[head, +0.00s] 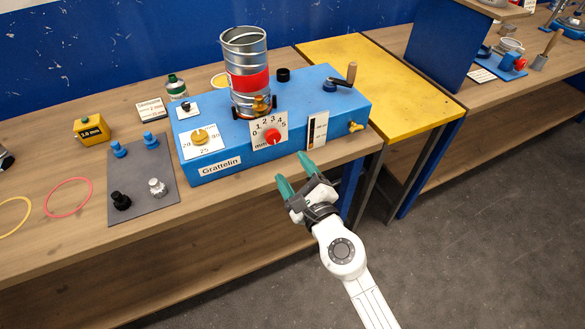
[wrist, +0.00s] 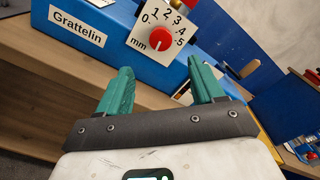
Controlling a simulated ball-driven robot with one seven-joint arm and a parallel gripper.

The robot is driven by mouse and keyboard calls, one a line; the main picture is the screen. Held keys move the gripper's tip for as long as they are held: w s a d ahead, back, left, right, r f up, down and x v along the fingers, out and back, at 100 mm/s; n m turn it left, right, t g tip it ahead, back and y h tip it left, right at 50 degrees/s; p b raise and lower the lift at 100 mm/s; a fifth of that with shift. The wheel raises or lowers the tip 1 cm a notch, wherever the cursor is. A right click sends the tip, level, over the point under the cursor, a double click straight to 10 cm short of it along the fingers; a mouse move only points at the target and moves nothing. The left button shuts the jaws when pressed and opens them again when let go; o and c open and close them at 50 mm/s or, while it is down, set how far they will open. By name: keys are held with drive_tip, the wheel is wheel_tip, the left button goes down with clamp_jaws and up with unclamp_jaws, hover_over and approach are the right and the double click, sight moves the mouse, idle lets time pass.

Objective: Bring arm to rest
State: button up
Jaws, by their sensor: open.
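My gripper (head: 294,174) has green fingers and is open and empty. In the head view it is in front of the bench edge, below and right of the blue Grattelin machine (head: 224,164). In the wrist view the spread fingers (wrist: 162,88) point toward the machine's front face (wrist: 115,58). The red knob (wrist: 160,39) on the mm dial shows beyond the fingers, apart from them. In the head view the same red knob (head: 271,136) sits on the dial numbered 0 to 5. My white arm reaches up from the lower right.
A metal spiral duct (head: 245,62) with a red band stands on the machine. A grey mat (head: 139,184) with several knobs lies left of it, near a yellow block (head: 92,128) and a red ring (head: 68,197). A yellow table (head: 400,85) stands right. The floor (head: 455,240) at right is clear.

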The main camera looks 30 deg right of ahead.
idle(0.3)
drive_tip(key=s+d+r+m+g+h, duration=0.15)
drive_tip(key=s+d+m+h, duration=0.25)
drive_tip(key=d+m, duration=0.45)
drive_tip(key=s+d+r+m+g+h, duration=0.15)
drive_tip(key=s+d+m+h, duration=0.3)
drive_tip(key=m, duration=0.75)
drive_tip(key=s+d+f+m+g, duration=0.4)
drive_tip(key=s+f+m+g, duration=0.1)
drive_tip(key=m, duration=0.4)
drive_tip(key=s+a+f+m+g+y, duration=0.4)
drive_tip(key=s+a+f+m, duration=0.1)
drive_tip(key=s+f+m, duration=0.1)
drive_tip(key=s+a+f+m+g+y, duration=0.5)
drive_tip(key=s+f+m, duration=0.1)
drive_tip(key=s+m, duration=0.3)
drive_tip(key=shift+s+a+f, duration=0.4)
drive_tip(key=shift+s, duration=0.25)
